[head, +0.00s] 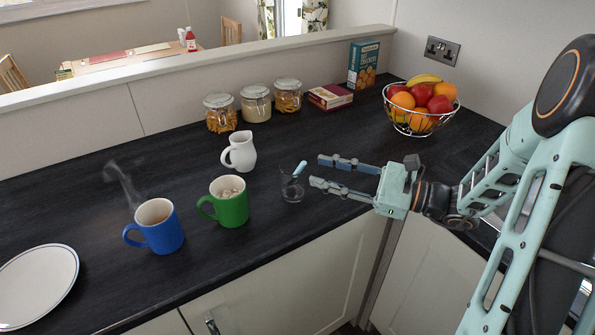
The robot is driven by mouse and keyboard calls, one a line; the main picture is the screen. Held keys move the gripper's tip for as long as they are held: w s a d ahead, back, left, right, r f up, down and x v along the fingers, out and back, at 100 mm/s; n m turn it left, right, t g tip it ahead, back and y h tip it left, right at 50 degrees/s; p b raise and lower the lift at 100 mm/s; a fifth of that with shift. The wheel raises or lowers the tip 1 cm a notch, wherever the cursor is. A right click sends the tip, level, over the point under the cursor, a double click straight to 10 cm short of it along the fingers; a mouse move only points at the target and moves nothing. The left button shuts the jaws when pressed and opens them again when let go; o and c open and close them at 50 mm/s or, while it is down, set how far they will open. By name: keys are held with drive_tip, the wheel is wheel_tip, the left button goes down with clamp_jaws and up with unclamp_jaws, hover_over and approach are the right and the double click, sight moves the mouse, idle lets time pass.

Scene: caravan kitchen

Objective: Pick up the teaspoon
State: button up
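A small clear glass (291,188) stands on the dark worktop, right of the green mug. The teaspoon (299,169) appears to lean in it, with its pale blue handle end sticking up above the rim towards the right. Its lower part is hard to make out through the glass. My gripper (317,171) reaches in from the right, just right of the glass and handle. Its two fingers are spread apart and point left, with nothing between them. I see no contact with the spoon, though the exact depth gap is unclear.
A green mug (230,204), steaming blue mug (160,228) and white jug (240,152) stand left of the glass. A plate (37,285) lies far left. Jars (256,104), boxes (362,64) and a fruit bowl (410,122) stand behind. The worktop's front edge is close.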

sight(302, 165)
drive_tip(key=shift+x, duration=3)
drive_tip(key=shift+w+f, duration=0.1)
drive_tip(key=shift+w, duration=0.1)
clamp_jaws()
